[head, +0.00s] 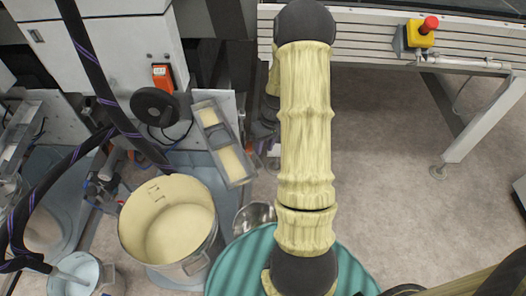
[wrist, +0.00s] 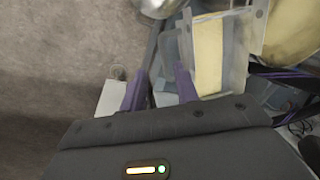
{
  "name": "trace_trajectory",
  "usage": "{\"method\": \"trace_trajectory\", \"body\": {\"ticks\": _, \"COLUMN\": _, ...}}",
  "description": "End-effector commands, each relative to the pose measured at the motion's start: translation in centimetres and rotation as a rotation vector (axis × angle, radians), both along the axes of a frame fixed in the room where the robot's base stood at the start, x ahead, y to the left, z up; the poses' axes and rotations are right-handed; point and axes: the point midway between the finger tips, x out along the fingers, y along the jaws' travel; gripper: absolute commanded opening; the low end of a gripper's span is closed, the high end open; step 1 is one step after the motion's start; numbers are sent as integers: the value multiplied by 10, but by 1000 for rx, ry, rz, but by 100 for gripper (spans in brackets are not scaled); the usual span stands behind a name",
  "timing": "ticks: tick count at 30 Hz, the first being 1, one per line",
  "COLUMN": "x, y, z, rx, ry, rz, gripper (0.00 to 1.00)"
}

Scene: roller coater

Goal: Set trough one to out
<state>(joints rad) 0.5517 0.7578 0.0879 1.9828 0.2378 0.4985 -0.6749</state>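A long narrow grey trough (head: 225,145) with pale yellow material in two sections and a grey middle part lies tilted left of my arm in the head view. A trough with a yellow strip (wrist: 208,65) between grey walls also shows in the wrist view, just right of my gripper. I see no label saying which trough is number one. My gripper (wrist: 160,80) has two purple fingers standing apart, with grey surfaces visible between them. I cannot tell whether they touch the trough. In the head view my arm hides most of the gripper.
A large pot of yellow material (head: 128,235) stands left of the trough, and a metal bowl (head: 254,216) below it. A black round knob (head: 154,107) sits on the white machine. A conveyor with a red emergency button (head: 429,24) is at upper right.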

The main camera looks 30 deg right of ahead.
Motion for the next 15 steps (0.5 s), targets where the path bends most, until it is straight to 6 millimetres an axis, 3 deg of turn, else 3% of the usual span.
{"method": "trace_trajectory", "body": {"ticks": 1, "x": 0, "y": -3, "z": 14, "rx": -2, "ry": -3, "rz": -1, "gripper": 31}}
{"method": "trace_trajectory", "body": {"ticks": 15, "x": 0, "y": -21, "z": 103, "rx": -4, "ry": -2, "rz": -3, "gripper": 31}}
